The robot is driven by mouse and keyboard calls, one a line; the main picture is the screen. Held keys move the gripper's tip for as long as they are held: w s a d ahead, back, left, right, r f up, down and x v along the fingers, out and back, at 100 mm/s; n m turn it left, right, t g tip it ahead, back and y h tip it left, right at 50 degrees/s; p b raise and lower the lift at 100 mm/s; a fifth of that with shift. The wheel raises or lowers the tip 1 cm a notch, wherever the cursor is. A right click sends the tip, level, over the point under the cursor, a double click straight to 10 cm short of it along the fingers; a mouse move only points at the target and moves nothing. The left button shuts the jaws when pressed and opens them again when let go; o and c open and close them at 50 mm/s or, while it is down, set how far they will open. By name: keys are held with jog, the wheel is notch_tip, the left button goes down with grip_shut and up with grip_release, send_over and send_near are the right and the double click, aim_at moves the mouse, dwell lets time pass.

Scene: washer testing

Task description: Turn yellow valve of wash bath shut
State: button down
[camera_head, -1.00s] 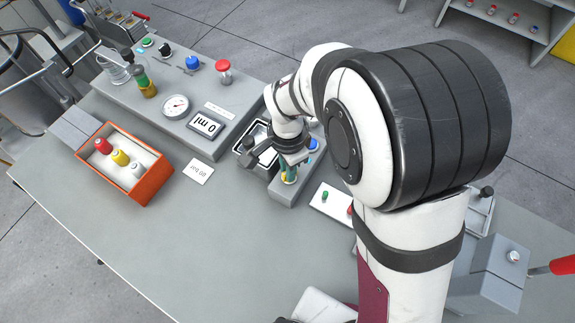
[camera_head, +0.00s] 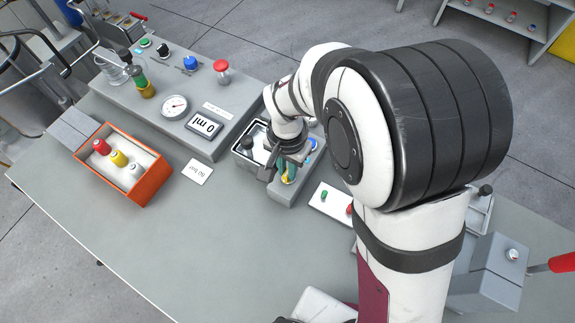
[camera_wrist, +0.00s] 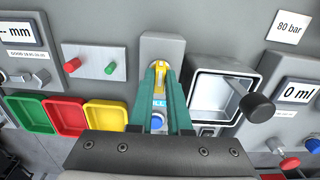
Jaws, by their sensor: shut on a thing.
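The yellow valve (camera_wrist: 159,72) is on a small grey block beside the wash bath. My gripper (camera_wrist: 160,80) has teal fingers closed on the valve's handle, which lies roughly in line with the fingers in the wrist view. In the head view my gripper (camera_head: 290,170) is over the block, and the yellow valve (camera_head: 288,179) is partly hidden by the fingers. The wash bath (camera_wrist: 204,76), a square open basin with a pale rim, is right of the block in the wrist view.
A black knob (camera_wrist: 258,107) sticks up at the bath's right side. A blue button (camera_wrist: 157,120) is on the block below the valve. Green, red and yellow trays (camera_wrist: 66,115) lie left. An orange box (camera_head: 151,190) holds several capped bottles. The table's front is clear.

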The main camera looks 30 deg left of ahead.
jog(key=c, duration=0.9)
grip_release()
jog(key=shift+o, duration=0.2)
notch_tip(320, 180, up, 16)
jog(key=s+d+r+m, duration=0.1)
jog(key=d+m, duration=0.1)
jog(key=d, duration=1)
jog(key=s+d+f+m+y, duration=0.1)
jog(key=s+d+f+m, duration=0.2)
jog(key=s+d, duration=0.7)
jog(key=shift+d+f+m+y, duration=0.2)
jog(key=shift+d+m+y, duration=0.15)
jog(key=shift+d, duration=0.25)
